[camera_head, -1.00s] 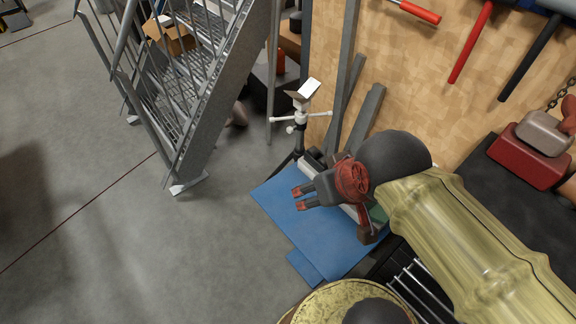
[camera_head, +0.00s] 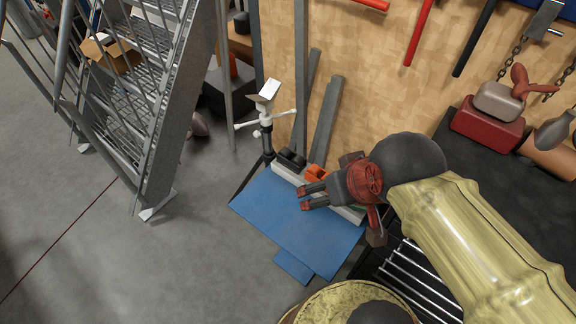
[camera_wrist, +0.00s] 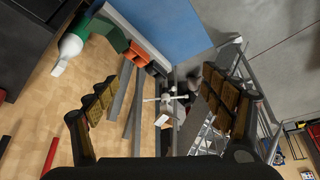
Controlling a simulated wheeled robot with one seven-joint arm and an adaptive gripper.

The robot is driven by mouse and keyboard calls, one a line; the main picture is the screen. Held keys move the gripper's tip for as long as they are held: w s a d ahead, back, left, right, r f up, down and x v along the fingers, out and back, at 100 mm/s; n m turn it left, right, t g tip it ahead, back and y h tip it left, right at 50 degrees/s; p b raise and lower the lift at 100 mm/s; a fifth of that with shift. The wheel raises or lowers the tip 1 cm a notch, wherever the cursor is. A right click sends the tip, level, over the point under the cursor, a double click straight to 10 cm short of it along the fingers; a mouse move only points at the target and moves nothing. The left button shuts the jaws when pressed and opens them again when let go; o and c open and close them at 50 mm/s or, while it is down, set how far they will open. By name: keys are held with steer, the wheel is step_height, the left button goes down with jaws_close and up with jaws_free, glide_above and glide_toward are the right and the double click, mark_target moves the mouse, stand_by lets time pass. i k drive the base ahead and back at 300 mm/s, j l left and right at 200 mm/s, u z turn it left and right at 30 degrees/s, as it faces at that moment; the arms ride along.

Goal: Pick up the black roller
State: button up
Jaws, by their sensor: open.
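A small black object (camera_head: 292,157), which looks like the black roller, lies at the back edge of the blue surface, beside an orange item (camera_head: 318,172). It is small, and I cannot make out its full shape. My gripper (camera_head: 304,200) is open and empty, and appears over the blue surface (camera_head: 285,232) in the head view, a little below the black object in the picture. In the wrist view my two spread fingers (camera_wrist: 165,84) have nothing between them. I cannot pick out the roller clearly there; orange pieces (camera_wrist: 137,53) show beyond the left finger.
A white-topped tripod stand (camera_head: 265,115) stands left of the black object. Grey bars (camera_head: 326,125) lean on the wooden wall behind. A metal staircase (camera_head: 165,110) is at left. A red box (camera_head: 487,128) sits on the dark bench at right. The floor at lower left is clear.

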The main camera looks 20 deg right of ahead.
mark_target(287, 163)
steer(key=j+z, duration=0.15)
steer(key=j, duration=0.45)
steer(key=j+z, duration=0.15)
steer(key=j, duration=0.5)
steer(key=i+j+z, duration=0.3)
steer(key=i+j, duration=0.15)
steer(key=i+z, duration=0.1)
steer(key=i, duration=0.05)
